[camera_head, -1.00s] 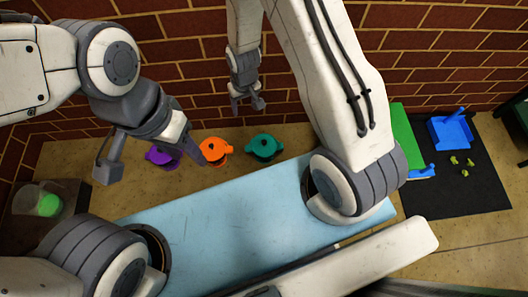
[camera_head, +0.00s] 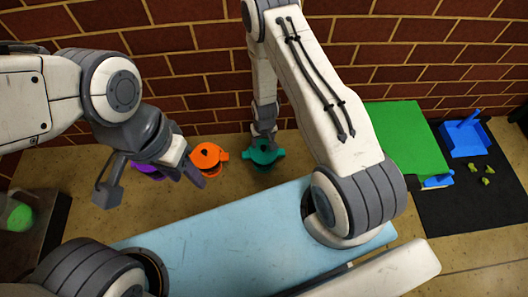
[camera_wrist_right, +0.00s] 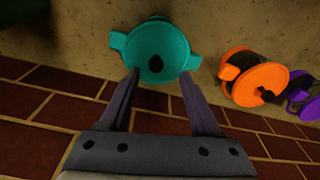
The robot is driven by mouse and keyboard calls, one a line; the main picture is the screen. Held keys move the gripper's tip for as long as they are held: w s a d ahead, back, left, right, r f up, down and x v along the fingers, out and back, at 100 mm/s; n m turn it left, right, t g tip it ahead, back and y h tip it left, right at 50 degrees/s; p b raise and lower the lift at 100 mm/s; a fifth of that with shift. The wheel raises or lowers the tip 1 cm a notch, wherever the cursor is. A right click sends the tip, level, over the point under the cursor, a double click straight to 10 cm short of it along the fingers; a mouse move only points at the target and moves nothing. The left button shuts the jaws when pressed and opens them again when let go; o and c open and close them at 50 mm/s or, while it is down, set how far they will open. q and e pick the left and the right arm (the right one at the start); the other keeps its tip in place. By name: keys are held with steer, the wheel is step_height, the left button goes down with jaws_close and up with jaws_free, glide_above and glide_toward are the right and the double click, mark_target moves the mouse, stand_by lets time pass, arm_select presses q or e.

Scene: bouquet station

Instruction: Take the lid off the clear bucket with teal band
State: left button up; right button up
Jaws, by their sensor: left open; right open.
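The bucket with teal shows as a teal lid (camera_head: 266,158) with side tabs by the brick wall in the head view. In the right wrist view the round teal lid (camera_wrist_right: 172,40) has a dark knob (camera_wrist_right: 156,64) at its centre. The bucket's clear body is hardly visible beneath it. My right gripper (camera_head: 264,138) is open just over the lid; in the wrist view its fingertips (camera_wrist_right: 160,74) lie either side of the knob, and contact cannot be told. My left gripper (camera_head: 150,181) is open and empty, further left, in front of the purple and orange lids.
An orange-lidded bucket (camera_head: 208,155) and a purple-lidded one (camera_head: 148,172) stand left of the teal one. A light blue surface (camera_head: 215,235) lies in front. At right are a green block (camera_head: 402,138), a blue dustpan (camera_head: 464,139) and green scraps (camera_head: 487,170) on a black mat (camera_head: 480,205).

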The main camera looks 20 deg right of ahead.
mark_target(264, 147)
steer(key=f+b, duration=0.2)
steer(key=f, duration=0.1)
steer(key=f+b, duration=0.1)
steer(key=shift+w+d+f, duration=0.35)
steer(key=shift+d+f, duration=0.05)
steer(key=shift+r, duration=0.1)
steer(key=shift+c, duration=0.3)
jaws_close()
